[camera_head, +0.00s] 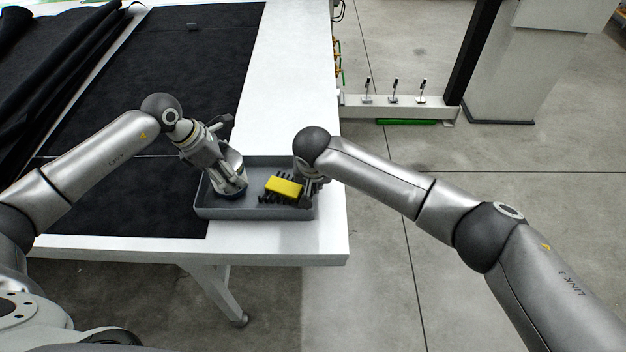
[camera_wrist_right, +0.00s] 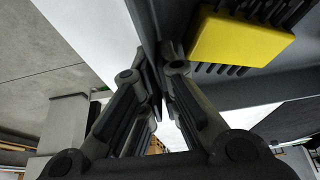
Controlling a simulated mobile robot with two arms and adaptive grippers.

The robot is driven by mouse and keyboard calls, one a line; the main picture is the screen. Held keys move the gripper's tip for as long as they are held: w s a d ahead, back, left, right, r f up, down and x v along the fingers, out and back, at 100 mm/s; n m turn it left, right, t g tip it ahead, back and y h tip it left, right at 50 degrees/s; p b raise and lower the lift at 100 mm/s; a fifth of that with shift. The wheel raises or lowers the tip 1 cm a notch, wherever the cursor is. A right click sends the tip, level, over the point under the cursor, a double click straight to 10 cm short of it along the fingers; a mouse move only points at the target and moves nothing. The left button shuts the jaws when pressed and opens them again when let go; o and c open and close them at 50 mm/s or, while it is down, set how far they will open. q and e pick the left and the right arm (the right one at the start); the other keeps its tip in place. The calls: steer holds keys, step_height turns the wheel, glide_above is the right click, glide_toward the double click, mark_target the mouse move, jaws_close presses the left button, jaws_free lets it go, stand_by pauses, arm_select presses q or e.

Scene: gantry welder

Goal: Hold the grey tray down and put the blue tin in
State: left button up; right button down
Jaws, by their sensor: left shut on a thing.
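The grey tray (camera_head: 260,213) lies near the front right corner of the white table. Its side wall also shows in the right wrist view (camera_wrist_right: 148,18). My left gripper (camera_head: 236,187) points down into the left part of the tray and is shut on a rounded, pale-and-dark thing, seemingly the tin (camera_head: 230,160). The gripper covers much of it, and I cannot make out blue on it. My right gripper (camera_wrist_right: 165,52) is at the tray's right wall, its fingertips closed on the wall; in the head view its arm hides most of it.
A yellow brush (camera_head: 284,185) with black bristles lies in the tray's right part and shows in the right wrist view (camera_wrist_right: 240,38). The white table (camera_head: 300,70) has black cloth (camera_head: 190,80) on its left. The table edge and open floor lie right of the tray.

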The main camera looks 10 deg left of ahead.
arm_select(q)
steer(key=shift+f, duration=0.95)
steer(key=o, duration=1.8)
steer(key=shift+f, duration=0.1)
steer(key=shift+o, duration=0.3)
steer(key=shift+r, duration=5)
steer(key=shift+d, duration=0.1)
arm_select(e)
steer(key=c, duration=1.6)
jaws_free()
steer(key=shift+o, duration=0.2)
